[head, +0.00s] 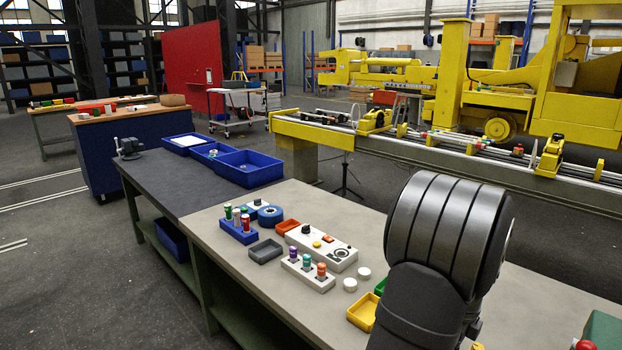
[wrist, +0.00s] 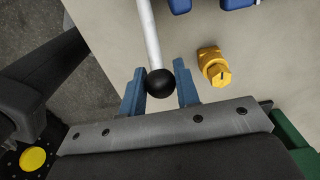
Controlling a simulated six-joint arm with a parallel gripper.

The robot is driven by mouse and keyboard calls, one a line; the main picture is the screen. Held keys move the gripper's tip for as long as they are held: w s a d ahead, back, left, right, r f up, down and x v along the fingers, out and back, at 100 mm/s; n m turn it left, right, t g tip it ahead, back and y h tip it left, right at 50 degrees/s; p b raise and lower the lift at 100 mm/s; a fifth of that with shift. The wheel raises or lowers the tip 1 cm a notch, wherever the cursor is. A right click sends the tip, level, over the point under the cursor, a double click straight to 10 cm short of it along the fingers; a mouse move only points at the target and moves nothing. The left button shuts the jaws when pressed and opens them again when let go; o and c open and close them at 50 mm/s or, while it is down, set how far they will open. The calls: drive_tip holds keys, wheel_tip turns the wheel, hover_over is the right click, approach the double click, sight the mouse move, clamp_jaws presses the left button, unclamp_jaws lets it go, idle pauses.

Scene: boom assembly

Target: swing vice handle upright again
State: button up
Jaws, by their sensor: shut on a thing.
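The vice handle is a pale grey rod (wrist: 149,35) with a black ball (wrist: 159,83) on its end, running up out of the top of the wrist view. The ball lies between the two blue fingers of my gripper (wrist: 160,90), closer to the left finger. My gripper is shut on the handle at this ball. The vice body this rod belongs to is out of the wrist view. In the head view my gripper and the rod do not show. A small grey vice (head: 128,148) stands on the far dark bench; I cannot tell whether it is the same one.
A yellow fitting (wrist: 214,67) lies on the beige bench (wrist: 260,60) right of my fingers, with blue parts (wrist: 236,4) beyond. A green block (wrist: 292,135) is at lower right. In the head view, trays, a control box (head: 322,246) and coloured pegs crowd the bench.

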drive_tip(key=shift+r, duration=0.1)
drive_tip(key=shift+w+a+r, duration=0.55)
drive_tip(key=shift+r, duration=0.15)
drive_tip(key=o, duration=0.5)
drive_tip(key=shift+s+d+f, duration=0.1)
drive_tip(key=shift+s+d+f, duration=0.1)
drive_tip(key=shift+f, duration=0.05)
drive_tip(key=shift+c, duration=0.4)
